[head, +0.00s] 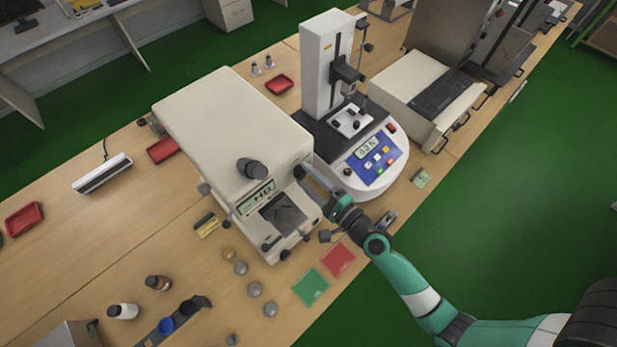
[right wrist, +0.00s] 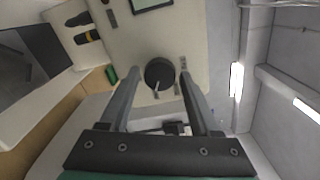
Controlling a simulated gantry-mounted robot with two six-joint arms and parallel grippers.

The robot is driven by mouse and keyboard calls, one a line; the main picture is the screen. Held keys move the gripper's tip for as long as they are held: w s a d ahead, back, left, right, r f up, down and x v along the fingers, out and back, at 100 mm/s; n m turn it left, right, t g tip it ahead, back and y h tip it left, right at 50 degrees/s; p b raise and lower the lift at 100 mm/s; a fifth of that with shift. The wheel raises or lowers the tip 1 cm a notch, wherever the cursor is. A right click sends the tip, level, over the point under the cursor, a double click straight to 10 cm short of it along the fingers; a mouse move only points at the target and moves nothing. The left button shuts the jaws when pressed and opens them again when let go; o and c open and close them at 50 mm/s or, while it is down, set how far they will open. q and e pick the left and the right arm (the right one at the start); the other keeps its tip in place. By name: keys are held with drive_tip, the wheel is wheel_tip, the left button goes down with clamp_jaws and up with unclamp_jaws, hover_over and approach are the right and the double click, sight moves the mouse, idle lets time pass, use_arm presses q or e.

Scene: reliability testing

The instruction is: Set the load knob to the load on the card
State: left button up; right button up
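The load knob (right wrist: 159,74) is a round dark knob on a pale side face of the cream tester (head: 225,120). In the right wrist view it sits between the fingertips of my right gripper (right wrist: 161,80), with a gap to each finger. In the head view my right gripper (head: 310,179) is at the tester's right side and largely hides the knob. The fingers are apart and hold nothing. A small pale green card (head: 421,178) lies on the bench right of the gripper; its writing is too small to read. My left gripper is out of view.
A white test stand with a blue keypad (head: 376,160) stands close to the right of my gripper. A green mat (head: 310,287) and a red mat (head: 338,259) lie in front, with several grey discs and bottles to their left. Red trays (head: 24,218) lie farther left.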

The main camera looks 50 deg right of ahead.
drive_tip(key=shift+o, duration=0.8)
drive_tip(key=shift+s, duration=0.2)
drive_tip(key=s+a+b, duration=0.1)
drive_tip(key=s+b, duration=0.3)
drive_tip(key=s, duration=0.7)
drive_tip(key=shift+s, duration=0.1)
